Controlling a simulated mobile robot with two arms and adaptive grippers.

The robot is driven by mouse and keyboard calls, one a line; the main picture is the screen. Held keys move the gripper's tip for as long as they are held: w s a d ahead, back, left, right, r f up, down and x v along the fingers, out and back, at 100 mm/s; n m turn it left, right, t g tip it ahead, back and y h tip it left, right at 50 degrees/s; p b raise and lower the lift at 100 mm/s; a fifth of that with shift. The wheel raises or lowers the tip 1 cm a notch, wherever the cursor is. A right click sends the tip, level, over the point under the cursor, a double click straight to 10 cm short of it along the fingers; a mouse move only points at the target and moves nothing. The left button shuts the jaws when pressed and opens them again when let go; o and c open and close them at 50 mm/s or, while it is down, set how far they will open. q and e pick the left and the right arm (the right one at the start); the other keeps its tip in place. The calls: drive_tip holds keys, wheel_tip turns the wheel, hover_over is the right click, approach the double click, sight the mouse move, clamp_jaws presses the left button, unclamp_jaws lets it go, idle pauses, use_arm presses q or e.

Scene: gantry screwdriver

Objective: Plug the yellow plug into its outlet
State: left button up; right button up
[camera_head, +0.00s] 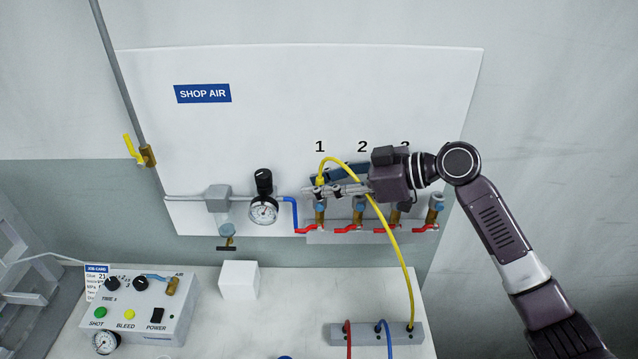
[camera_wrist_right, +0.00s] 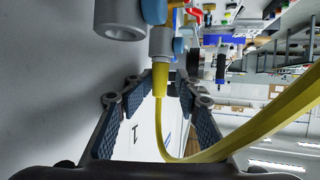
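The yellow plug (camera_head: 320,181) is upright at the leftmost outlet, under the number 1. In the right wrist view the plug (camera_wrist_right: 160,78) lines up end to end with a grey metal fitting (camera_wrist_right: 162,42) and appears to meet it; how deep it sits I cannot tell. The yellow hose (camera_head: 396,240) arches from the plug down to the grey block on the table. My right gripper (camera_head: 310,190) reaches in from the right at plug height. In its wrist view the blue-padded fingers stand either side of the plug, with gaps visible. My left gripper is not in view.
More outlets with blue collars (camera_head: 359,204) and red-handled valves (camera_head: 387,230) stand close by on the white board (camera_head: 270,120). A gauge (camera_head: 263,210) hangs to the left. A control box (camera_head: 140,307), a white cube (camera_head: 239,280) and a grey hose block (camera_head: 375,334) are on the table.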

drive_tip(key=v, duration=1.1)
drive_tip(key=shift+s+d, duration=0.15)
drive_tip(key=shift+d, duration=0.2)
drive_tip(key=shift+r, duration=0.15)
